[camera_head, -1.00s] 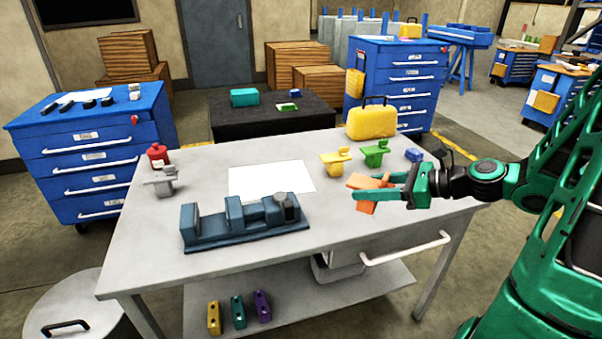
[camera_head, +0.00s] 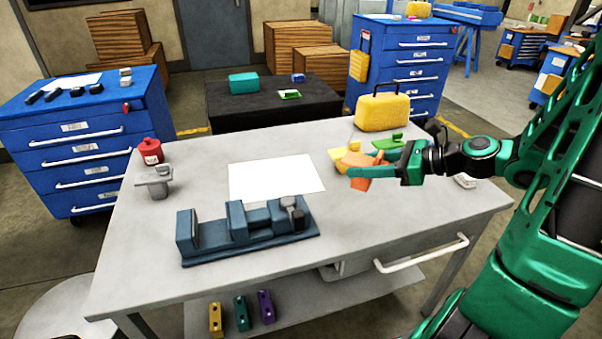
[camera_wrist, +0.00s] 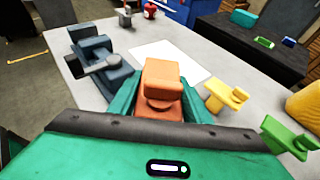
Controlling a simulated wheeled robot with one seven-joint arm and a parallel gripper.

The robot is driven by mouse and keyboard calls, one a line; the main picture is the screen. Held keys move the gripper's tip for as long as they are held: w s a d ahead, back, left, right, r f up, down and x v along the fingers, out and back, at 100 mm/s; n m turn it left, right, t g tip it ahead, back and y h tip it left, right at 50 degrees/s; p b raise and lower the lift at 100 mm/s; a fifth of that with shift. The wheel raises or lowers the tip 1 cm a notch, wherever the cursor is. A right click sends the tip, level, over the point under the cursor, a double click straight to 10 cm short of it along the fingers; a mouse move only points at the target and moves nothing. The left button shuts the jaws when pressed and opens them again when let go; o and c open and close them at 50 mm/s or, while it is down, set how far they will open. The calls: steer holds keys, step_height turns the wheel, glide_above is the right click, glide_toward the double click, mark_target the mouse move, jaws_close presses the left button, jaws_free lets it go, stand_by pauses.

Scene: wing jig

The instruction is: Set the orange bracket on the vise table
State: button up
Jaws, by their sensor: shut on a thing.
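My gripper (camera_head: 375,173) is shut on the orange bracket (camera_head: 362,184) and holds it above the right part of the grey table (camera_head: 265,148) that bears the vise. In the wrist view the orange bracket (camera_wrist: 160,85) sits between the green fingers, its block end pointing away. The blue vise (camera_head: 245,230) stands at the table's front left, apart from the bracket; it also shows at the upper left of the wrist view (camera_wrist: 100,62). I cannot tell the exact height of the bracket over the table.
A white sheet (camera_head: 277,178) lies mid-table. A yellow bracket (camera_head: 338,153) and a green bracket (camera_head: 387,143) stand behind my gripper, near a yellow case (camera_head: 383,112). The table's front right is bare.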

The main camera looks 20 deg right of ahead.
steer(key=shift+d, duration=0.15)
steer(key=shift+w+d+f, duration=0.4)
steer(key=shift+d+f, duration=1.4)
steer(key=shift+d, duration=0.1)
steer(key=shift+w+d+f, duration=0.45)
steer(key=shift+d+f, duration=1.4)
steer(key=shift+w+d+f, duration=0.4)
steer(key=shift+d+f, duration=1.4)
steer(key=shift+d, duration=0.1)
steer(key=shift+f, duration=0.1)
steer(key=o, duration=1.3)
steer(key=v, duration=1.2)
steer(key=shift+s, duration=0.1)
